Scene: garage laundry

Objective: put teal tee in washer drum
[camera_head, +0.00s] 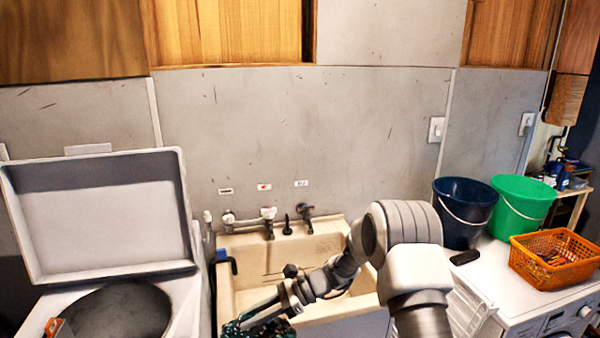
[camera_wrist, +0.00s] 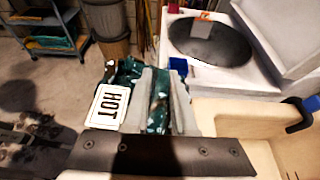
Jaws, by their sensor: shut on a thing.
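The teal tee (camera_head: 262,328), dark teal with white marks, hangs from my gripper (camera_head: 262,312) at the bottom of the head view. In the wrist view my gripper (camera_wrist: 160,85) is shut on the teal tee (camera_wrist: 158,112), which bunches between and beside the fingers. The top-loading washer stands at the left with its lid (camera_head: 105,215) raised. Its round dark drum opening (camera_head: 115,310) faces up; the wrist view shows the opening (camera_wrist: 208,38) beyond and to the right of the fingers. The tee is outside the drum, to its right in the head view.
A cream sink (camera_head: 325,250) with taps lies right of the washer. A blue bucket (camera_head: 465,205), green bucket (camera_head: 520,205) and orange basket (camera_head: 553,258) stand on the right-hand machine. A white HOT sign (camera_wrist: 108,106) shows beside the fingers. A cart (camera_wrist: 52,40) stands on the floor.

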